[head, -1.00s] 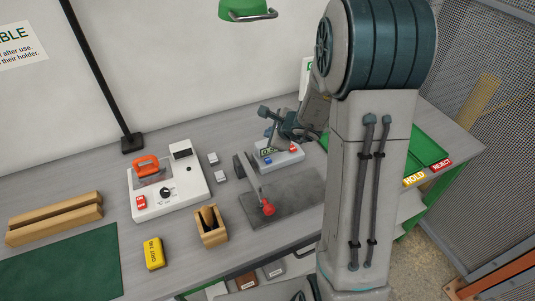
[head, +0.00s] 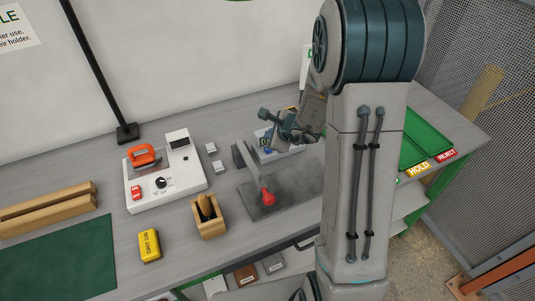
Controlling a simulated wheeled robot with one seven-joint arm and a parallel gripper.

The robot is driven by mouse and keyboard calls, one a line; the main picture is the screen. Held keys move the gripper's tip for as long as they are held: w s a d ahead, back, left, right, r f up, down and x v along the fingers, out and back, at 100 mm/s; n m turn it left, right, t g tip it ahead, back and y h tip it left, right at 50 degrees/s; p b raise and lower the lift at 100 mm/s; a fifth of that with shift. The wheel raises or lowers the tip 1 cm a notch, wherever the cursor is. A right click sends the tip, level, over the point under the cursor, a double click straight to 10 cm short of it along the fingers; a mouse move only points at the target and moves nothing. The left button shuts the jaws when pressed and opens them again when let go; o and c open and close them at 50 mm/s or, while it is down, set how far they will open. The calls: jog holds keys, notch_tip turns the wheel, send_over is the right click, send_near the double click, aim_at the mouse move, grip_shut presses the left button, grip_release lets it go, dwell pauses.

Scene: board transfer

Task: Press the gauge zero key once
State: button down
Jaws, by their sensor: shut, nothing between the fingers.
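The gauge (head: 289,152) is a light grey box with a small dark display (head: 264,142) with green digits, partly covered. It stands behind the dark stone plate (head: 300,187). A blue key (head: 268,150) shows on its front left. No red key shows now; that part of the gauge is behind my gripper. My gripper (head: 271,137) is shut and empty, low over the gauge's top. I cannot tell whether its tips touch a key. Which key is the zero key cannot be read.
A white unit (head: 190,186) with an orange handle stands left. A wooden holder (head: 211,228), yellow block (head: 149,245) and green trays (head: 425,146) lie around.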

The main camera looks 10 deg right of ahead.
jog(key=shift+f+b, duration=1.4)
jog(key=shift+f, duration=0.2)
dwell(0.8)
jog(key=shift+f+b, duration=0.45)
jog(key=shift+b, duration=0.25)
jog(key=shift+f+b, duration=0.45)
jog(key=shift+b, duration=0.2)
dwell(0.5)
jog(key=shift+r, duration=0.1)
jog(key=shift+r+p, duration=0.6)
jog(key=shift+r, duration=0.2)
notch_tip(320, 180, up, 5)
jog(key=p, duration=0.3)
jog(key=shift+p, duration=0.35)
